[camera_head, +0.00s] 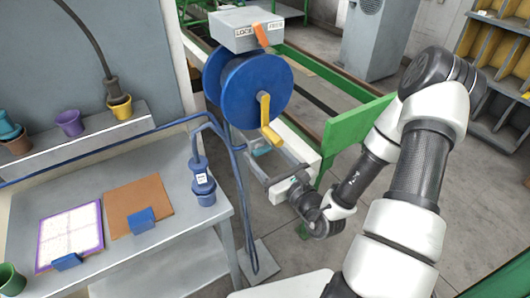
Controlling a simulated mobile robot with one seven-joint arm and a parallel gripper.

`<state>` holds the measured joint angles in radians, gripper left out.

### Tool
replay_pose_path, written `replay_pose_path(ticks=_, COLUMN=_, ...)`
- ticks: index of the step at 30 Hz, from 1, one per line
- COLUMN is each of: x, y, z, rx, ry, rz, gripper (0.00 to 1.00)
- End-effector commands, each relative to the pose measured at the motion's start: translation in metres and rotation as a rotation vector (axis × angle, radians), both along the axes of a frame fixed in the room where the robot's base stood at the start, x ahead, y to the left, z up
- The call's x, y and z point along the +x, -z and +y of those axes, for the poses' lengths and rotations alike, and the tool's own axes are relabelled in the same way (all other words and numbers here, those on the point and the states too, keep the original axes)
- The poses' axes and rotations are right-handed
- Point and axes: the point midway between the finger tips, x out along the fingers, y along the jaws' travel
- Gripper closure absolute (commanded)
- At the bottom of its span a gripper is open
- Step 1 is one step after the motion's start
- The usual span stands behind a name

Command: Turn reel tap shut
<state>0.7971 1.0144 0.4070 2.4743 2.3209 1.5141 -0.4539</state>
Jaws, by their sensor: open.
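The blue hose reel (242,88) stands at the upper middle, with a yellow crank handle (265,110) on its near side. An orange lever (261,35) stands tilted at the front of a grey labelled box (245,28) above the reel. I cannot tell for sure which of these parts is the tap. My gripper (272,160) is below and slightly right of the reel, with its jaws apart. A small teal piece (262,151) shows near the fingertips; I cannot tell whether it lies between them. My gripper appears apart from the lever and crank.
A grey bench (170,240) at left carries a brown board (137,203), a purple-edged sheet (70,235) and a blue fitting (203,185). A blue hose (238,190) hangs below the reel. A green frame (345,135) stands close behind my arm. Floor shows at right.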

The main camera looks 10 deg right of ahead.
Motion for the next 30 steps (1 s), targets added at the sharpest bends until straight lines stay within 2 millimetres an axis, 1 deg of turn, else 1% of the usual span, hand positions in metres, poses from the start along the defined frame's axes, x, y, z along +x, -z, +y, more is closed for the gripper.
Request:
replay_pose_path(ticks=4, x=0.0000, y=0.0000, z=0.0000, rx=0.000, ry=0.000, rz=0.000, gripper=0.36)
replay_pose_path(ticks=5, x=0.0000, y=0.0000, z=0.0000, rx=0.000, ry=0.000, rz=0.000, gripper=0.39)
replay_pose_path(ticks=9, x=0.0000, y=0.0000, z=0.0000, rx=0.000, ry=0.000, rz=0.000, gripper=0.63)
replay_pose_path(ticks=12, x=0.0000, y=0.0001, z=0.0000, rx=0.000, ry=0.000, rz=0.000, gripper=0.77)
replay_pose_path(ticks=22, x=0.0000, y=-0.0017, z=0.0000, rx=0.049, ry=0.000, rz=0.017, gripper=0.77)
replay_pose_path(ticks=30, x=0.0000, y=-0.0043, z=-0.0003, rx=0.217, ry=0.001, rz=0.073, gripper=0.77)
